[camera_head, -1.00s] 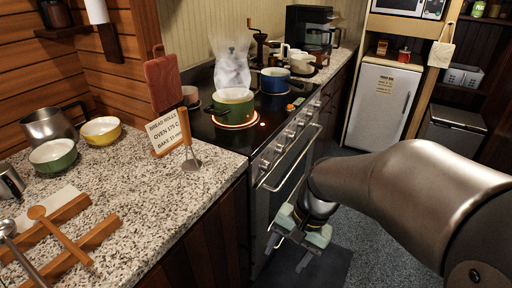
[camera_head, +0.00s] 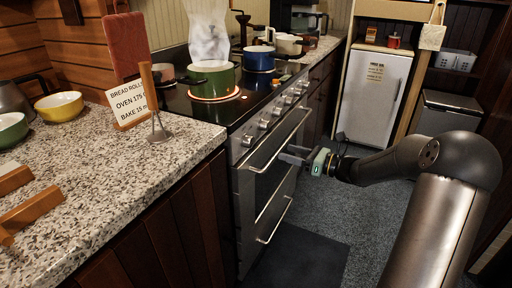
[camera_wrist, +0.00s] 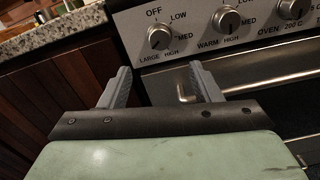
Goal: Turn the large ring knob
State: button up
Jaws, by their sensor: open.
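The large ring knob (camera_wrist: 158,38) is the leftmost silver knob on the stove's control panel in the wrist view, with LARGE printed below it and OFF, LOW, MED and HIGH around it. Its exact pointer setting is too small to tell. In the head view it is the nearest knob (camera_head: 247,139). My gripper (camera_wrist: 160,80) is open and empty, its two grey fingers pointing towards the panel below this knob, apart from it. In the head view my gripper (camera_head: 296,156) is in front of the oven door, right of and slightly below the knob.
Other knobs, including WARM (camera_wrist: 228,19), stand to the right along the panel. The oven handle (camera_head: 275,145) sticks out below the panel. A green pot (camera_head: 212,82) is on a glowing burner. The granite counter (camera_head: 110,185) borders the stove's left. Floor is open in front.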

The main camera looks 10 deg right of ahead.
aim_at(252, 143)
jog(key=b+x, duration=0.1)
jog(key=x, duration=1.1)
jog(key=shift+a+f+b, duration=0.1)
jog(key=shift+a+b, duration=0.05)
jog(key=shift+b, duration=0.25)
jog(key=c, duration=1)
